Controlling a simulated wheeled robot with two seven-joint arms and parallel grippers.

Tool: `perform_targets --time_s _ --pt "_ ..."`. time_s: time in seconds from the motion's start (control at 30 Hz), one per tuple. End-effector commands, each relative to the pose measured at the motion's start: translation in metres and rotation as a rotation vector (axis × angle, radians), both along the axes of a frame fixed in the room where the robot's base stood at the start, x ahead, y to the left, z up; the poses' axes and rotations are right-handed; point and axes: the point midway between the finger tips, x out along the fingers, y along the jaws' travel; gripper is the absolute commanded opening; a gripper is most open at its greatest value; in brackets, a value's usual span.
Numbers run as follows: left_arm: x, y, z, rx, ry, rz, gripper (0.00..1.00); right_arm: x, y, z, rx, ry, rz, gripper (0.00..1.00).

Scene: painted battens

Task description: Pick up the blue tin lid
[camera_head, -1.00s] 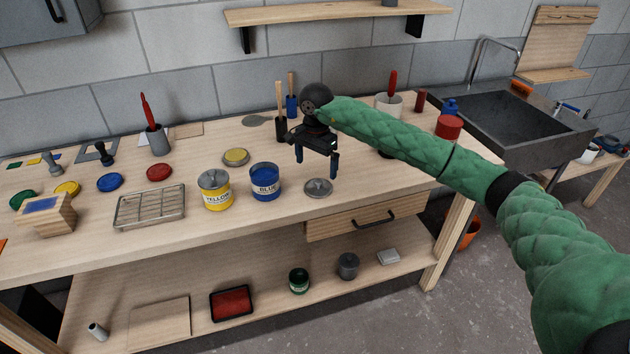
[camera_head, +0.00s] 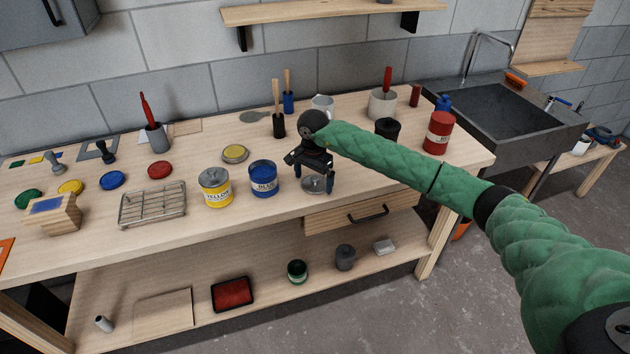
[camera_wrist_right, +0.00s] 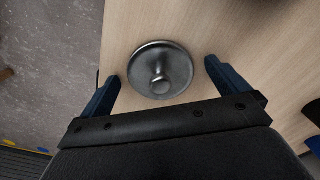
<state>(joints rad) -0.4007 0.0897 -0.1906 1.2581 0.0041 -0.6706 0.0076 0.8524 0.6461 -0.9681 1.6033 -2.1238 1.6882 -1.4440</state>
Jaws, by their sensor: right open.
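The blue tin lid (camera_head: 314,186) is a round grey metal lid with a knob on top. It lies flat on the bench, right of the open blue tin (camera_head: 263,179), close to the front edge. My right gripper (camera_head: 313,179) is open and points down at the lid, partly covering it. In the right wrist view the lid (camera_wrist_right: 160,70) lies between the two spread blue fingertips (camera_wrist_right: 163,72), with a gap on each side. I cannot tell the exact height of the fingertips above the bench. My left gripper is not in view.
The yellow tin (camera_head: 216,188), with a similar lid on it, stands left of the blue tin. A yellow disc (camera_head: 235,153) lies behind them. A wire rack (camera_head: 152,205) lies further left. A black pot (camera_head: 387,130) and a red tin (camera_head: 438,132) stand to the right, below my arm's far side.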

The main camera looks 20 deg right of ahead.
Motion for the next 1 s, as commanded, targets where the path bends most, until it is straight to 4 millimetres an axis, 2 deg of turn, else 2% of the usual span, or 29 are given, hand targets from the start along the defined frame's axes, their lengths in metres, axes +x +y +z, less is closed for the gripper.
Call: perform_targets --time_s 0.3,0.37,0.53,0.93,1.0 --pt "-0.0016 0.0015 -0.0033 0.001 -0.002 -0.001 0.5 -0.0002 -0.0001 -0.0035 -0.001 -0.001 0.0 1.0" --pt "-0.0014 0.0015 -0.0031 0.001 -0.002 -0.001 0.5 -0.0001 -0.0002 -0.0034 -0.001 -0.001 0.0 0.9" --pt "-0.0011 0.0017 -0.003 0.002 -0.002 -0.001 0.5 -0.0002 -0.0003 -0.0032 -0.001 -0.001 0.0 0.57" --pt "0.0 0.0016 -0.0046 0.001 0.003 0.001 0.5 0.0004 -0.0004 0.0 0.0 -0.001 0.0 0.56" --pt "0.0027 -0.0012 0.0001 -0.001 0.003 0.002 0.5 0.0006 -0.0006 0.0034 0.0 -0.001 0.0 0.56"
